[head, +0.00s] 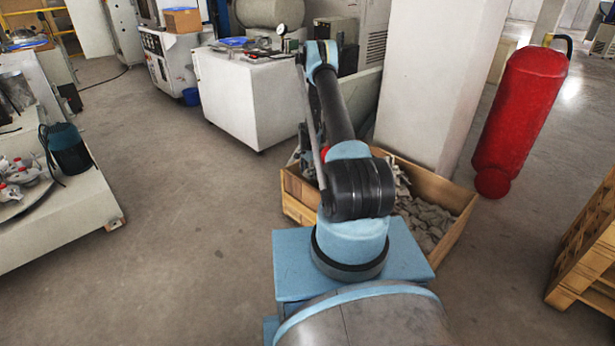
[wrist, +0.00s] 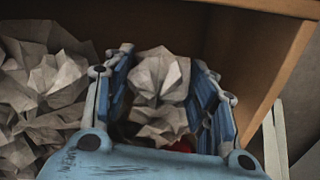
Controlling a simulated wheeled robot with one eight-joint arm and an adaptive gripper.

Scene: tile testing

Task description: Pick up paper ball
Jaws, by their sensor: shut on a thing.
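A crumpled grey paper ball (wrist: 158,88) sits between the two blue fingers of my gripper (wrist: 160,95) in the wrist view. My gripper is shut on it, with a finger against each side. More crumpled paper (wrist: 40,90) lies to the left of my gripper. In the head view, the wooden crate (head: 452,190) holds a heap of grey crumpled paper (head: 425,217). My arm reaches over the crate. In the head view my arm hides the gripper and the held ball.
The crate's wooden wall (wrist: 272,62) stands close to the right of my gripper in the wrist view. A white pillar (head: 430,80) rises behind the crate. A red cylinder (head: 522,110) stands to the right, and wooden pallets (head: 590,250) at the right edge.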

